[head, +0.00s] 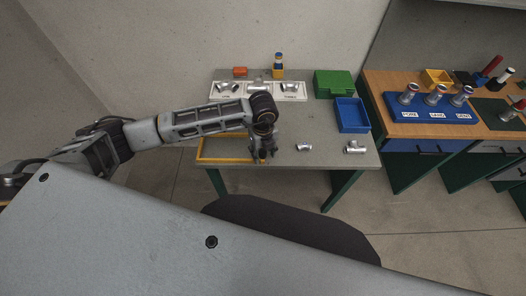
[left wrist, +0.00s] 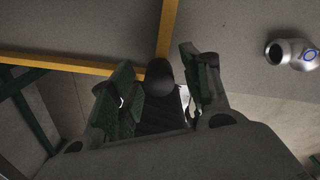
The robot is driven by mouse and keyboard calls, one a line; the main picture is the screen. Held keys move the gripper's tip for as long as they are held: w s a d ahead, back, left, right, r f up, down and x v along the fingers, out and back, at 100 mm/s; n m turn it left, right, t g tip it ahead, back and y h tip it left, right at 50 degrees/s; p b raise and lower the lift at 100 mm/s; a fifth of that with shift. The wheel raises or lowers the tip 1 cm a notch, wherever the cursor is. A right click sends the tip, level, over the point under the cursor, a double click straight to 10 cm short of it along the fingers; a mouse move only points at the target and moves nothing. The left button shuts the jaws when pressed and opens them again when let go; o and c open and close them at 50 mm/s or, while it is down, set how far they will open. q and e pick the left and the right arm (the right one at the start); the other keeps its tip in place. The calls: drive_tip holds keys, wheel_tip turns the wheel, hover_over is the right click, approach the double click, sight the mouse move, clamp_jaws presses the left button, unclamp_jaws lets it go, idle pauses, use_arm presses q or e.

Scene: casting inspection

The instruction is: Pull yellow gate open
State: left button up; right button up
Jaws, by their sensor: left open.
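The yellow gate shows as a low yellow bar (head: 224,161) along the front left edge of the grey-topped table. In the left wrist view one yellow bar (left wrist: 55,63) runs across the left and another yellow bar (left wrist: 167,28) meets it near the middle. My left gripper (head: 263,155) is over the table's front edge, at the right end of the yellow bar. In the left wrist view my left gripper (left wrist: 165,85) is open, with a dark rounded piece (left wrist: 160,76) between its fingers, by the bars' corner. I cannot tell whether the fingers touch it. My right gripper is not in view.
Metal pipe fittings (head: 304,147) (head: 355,147) lie right of my gripper. Behind are a white tray (head: 290,98), a green box (head: 333,83) and a blue bin (head: 352,115). A wooden bench (head: 400,77) with a blue fitting stand (head: 430,115) is at the right.

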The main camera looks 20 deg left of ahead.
use_arm(q)
drive_tip(key=shift+c, duration=1.4)
clamp_jaws()
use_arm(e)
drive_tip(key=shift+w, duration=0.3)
